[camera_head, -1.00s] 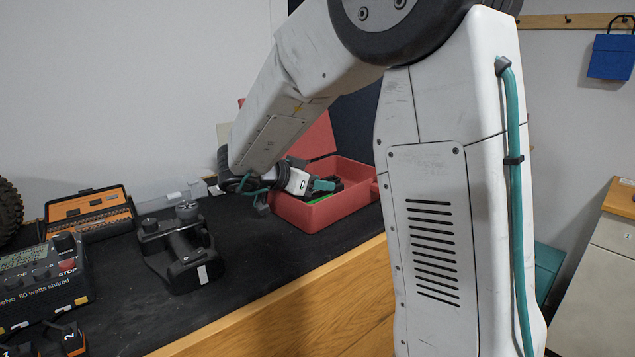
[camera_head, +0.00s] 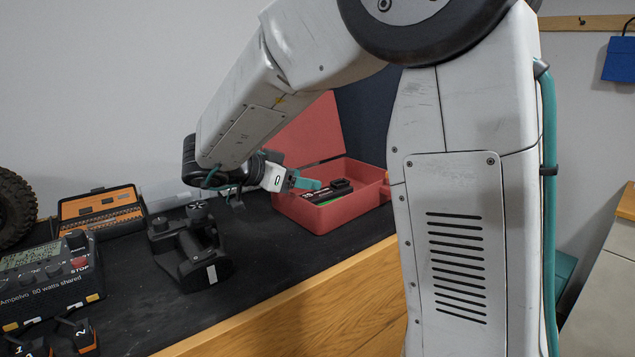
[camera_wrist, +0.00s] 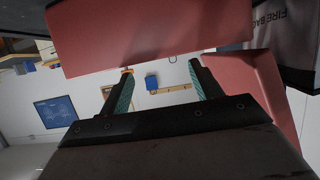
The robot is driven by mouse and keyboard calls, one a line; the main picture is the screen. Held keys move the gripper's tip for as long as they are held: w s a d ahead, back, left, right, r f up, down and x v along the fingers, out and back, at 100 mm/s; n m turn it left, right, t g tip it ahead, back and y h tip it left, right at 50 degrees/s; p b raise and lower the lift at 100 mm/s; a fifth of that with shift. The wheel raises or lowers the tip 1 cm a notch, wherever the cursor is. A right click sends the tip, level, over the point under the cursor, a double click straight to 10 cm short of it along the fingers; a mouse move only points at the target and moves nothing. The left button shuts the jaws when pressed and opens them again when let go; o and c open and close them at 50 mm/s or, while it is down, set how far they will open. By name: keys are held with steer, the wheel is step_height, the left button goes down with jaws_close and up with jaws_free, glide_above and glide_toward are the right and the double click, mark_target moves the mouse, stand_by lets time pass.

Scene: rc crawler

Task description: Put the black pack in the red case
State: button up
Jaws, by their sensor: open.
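The red case (camera_head: 350,214) stands with its lid (camera_head: 313,130) up at the far end of the dark bench. A black pack (camera_head: 341,187) with pale marking lies inside it, with something green beneath or beside it. I cannot tell whether this is one pack or several pieces. My gripper (camera_head: 306,183) is at the left rim of the case, its teal fingertips open. In the wrist view my gripper (camera_wrist: 160,84) shows its two teal pads apart, with nothing between them. Red panels of the case (camera_wrist: 150,38) show beyond and beside the fingers.
A dark fire bag (camera_wrist: 288,40) stands behind the case. Left along the bench are a black transmitter (camera_head: 190,248), an orange-and-black tool box (camera_head: 98,210), a charger (camera_head: 45,275), numbered black packs (camera_head: 76,336) and a wheel (camera_head: 14,205).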

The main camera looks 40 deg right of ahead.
steer(key=shift+v, duration=1.85)
